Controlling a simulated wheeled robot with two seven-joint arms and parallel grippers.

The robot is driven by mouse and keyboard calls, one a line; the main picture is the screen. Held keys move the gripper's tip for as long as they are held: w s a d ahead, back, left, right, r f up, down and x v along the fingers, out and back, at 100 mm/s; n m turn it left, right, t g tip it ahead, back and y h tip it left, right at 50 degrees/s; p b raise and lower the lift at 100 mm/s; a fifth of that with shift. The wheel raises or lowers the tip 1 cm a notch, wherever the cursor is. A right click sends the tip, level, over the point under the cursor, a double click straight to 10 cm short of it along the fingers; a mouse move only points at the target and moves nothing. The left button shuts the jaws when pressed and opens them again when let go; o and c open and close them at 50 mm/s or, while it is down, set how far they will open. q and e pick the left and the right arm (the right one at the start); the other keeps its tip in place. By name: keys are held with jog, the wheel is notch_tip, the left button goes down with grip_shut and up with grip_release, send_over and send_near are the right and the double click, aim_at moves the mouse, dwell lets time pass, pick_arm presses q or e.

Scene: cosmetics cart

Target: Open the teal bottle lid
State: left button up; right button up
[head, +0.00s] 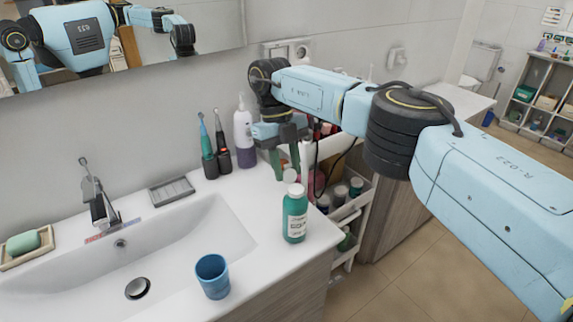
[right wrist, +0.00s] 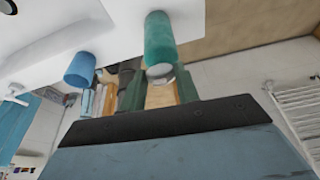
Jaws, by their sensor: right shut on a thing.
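The teal bottle (head: 295,218) stands upright on the white counter near its right front corner, with a white top. It also shows in the right wrist view (right wrist: 159,38). My right gripper (head: 290,166) is above the bottle, pointing down. It is shut on a small white round lid (head: 290,176), which sits between the fingertips just above the bottle's top. In the right wrist view the lid (right wrist: 163,78) shows at the bottle's end; whether they touch is hard to tell there. My left gripper is not in view.
A blue cup (head: 212,277) stands at the counter's front edge, beside the sink basin (head: 165,255). Two electric toothbrushes (head: 209,160) and a purple-white bottle (head: 244,140) stand behind. A cart (head: 345,210) with cosmetics is right of the counter. A soap dish (head: 25,248) lies far left.

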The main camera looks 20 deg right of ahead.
jog(key=shift+f, duration=0.1)
jog(key=o, duration=1)
